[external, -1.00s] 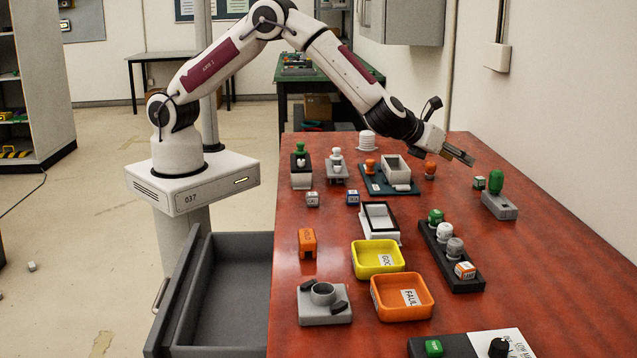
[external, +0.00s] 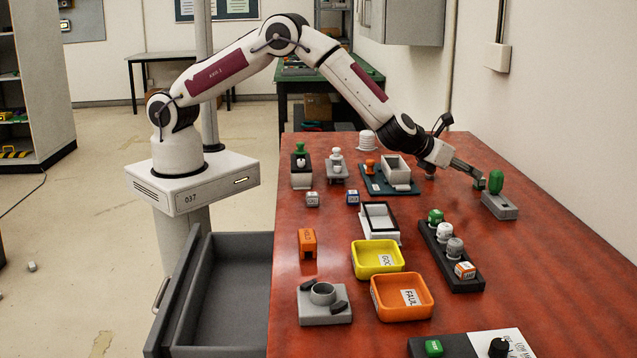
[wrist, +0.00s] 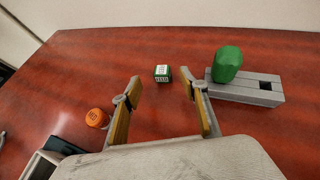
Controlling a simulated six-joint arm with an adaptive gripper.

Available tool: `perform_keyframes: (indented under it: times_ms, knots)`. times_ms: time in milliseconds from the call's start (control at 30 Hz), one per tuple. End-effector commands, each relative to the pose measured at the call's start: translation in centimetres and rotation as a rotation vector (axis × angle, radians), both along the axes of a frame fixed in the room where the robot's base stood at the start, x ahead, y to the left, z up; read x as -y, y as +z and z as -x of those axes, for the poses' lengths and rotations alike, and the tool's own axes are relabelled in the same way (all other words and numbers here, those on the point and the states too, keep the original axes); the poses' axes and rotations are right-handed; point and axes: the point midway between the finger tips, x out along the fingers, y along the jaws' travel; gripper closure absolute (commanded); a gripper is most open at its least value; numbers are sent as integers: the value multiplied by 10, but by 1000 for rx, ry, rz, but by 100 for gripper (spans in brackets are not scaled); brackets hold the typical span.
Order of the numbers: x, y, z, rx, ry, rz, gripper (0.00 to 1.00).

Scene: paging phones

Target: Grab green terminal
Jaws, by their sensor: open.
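A small dark green block with a white label on top (wrist: 162,73) lies on the red table. In the wrist view it is just beyond and between my fingertips, apart from both. My gripper (external: 475,176) is open and empty, low over the far right of the table. In the external view its fingertips largely hide the block. A larger bright green faceted knob (wrist: 227,64) stands on a grey slotted base (wrist: 245,90), just right of my right finger. The knob also shows in the external view (external: 496,181).
An orange round piece (wrist: 96,118) stands left of my gripper. A dark rack with several knobs (external: 450,262) lies nearer the camera, with the yellow tray (external: 365,270) and orange tray (external: 385,313) to its left. The wall borders the right side.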

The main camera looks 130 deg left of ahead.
Motion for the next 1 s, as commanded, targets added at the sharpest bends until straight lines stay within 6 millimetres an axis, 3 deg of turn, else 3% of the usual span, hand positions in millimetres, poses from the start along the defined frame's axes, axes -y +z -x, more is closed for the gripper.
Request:
perform_keyframes:
  times_ms: [567, 1000]
  knots:
    - [-7, -5, -3, 0, 0, 0, 56]
    - [-31, -26, -15, 0, 0, -1, 56]
